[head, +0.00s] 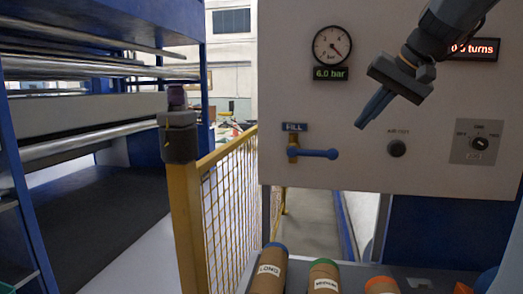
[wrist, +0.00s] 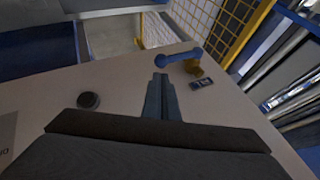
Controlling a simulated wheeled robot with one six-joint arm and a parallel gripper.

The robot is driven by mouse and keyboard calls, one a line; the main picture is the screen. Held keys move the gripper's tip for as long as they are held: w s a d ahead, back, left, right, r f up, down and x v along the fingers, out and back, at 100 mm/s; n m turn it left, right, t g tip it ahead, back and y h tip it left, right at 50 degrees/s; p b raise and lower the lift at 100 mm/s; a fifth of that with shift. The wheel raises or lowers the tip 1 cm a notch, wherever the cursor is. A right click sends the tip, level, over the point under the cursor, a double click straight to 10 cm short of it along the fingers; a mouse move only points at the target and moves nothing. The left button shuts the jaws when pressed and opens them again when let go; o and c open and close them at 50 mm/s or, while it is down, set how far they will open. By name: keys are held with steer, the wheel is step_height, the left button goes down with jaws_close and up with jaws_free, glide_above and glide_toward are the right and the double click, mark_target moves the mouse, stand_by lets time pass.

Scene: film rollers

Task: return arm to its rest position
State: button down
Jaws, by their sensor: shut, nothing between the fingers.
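My gripper (head: 361,124) is in front of the pale control panel (head: 300,80), at the upper right in the head view. Its two fingers are together with nothing between them. In the wrist view the shut fingers (wrist: 160,76) point toward the panel's edge. The blue fill lever (head: 318,154) lies horizontal, to the left of and below my fingertips in the head view. It also shows in the wrist view (wrist: 190,55), apart from the fingers.
A gauge (head: 332,45) above a 6.0 bar display, a dark round button (head: 396,148) and a rotary switch (head: 480,143) are on the panel. A yellow fence (head: 225,185) and blue rack (head: 30,170) are at left.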

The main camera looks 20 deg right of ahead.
steer(key=a+f+g, duration=0.2)
steer(key=a+f, duration=0.4)
steer(key=f, duration=0.6)
steer(key=s+a+f+n+g, duration=0.1)
steer(key=s+a+f, duration=0.3)
steer(key=f, duration=0.5)
steer(key=s+a+f+n+g+h, duration=0.1)
steer(key=s+a+f+n+g, duration=0.1)
steer(key=s+a+f, duration=0.3)
steer(key=s+a+f+n+g+h, duration=0.1)
steer(key=s+a+f+n+g, duration=0.1)
steer(key=s+a+f+n, duration=0.2)
steer(key=s+a+f, duration=0.1)
steer(key=a+f, duration=0.2)
steer(key=f, duration=0.5)
steer(key=shift+f, duration=0.4)
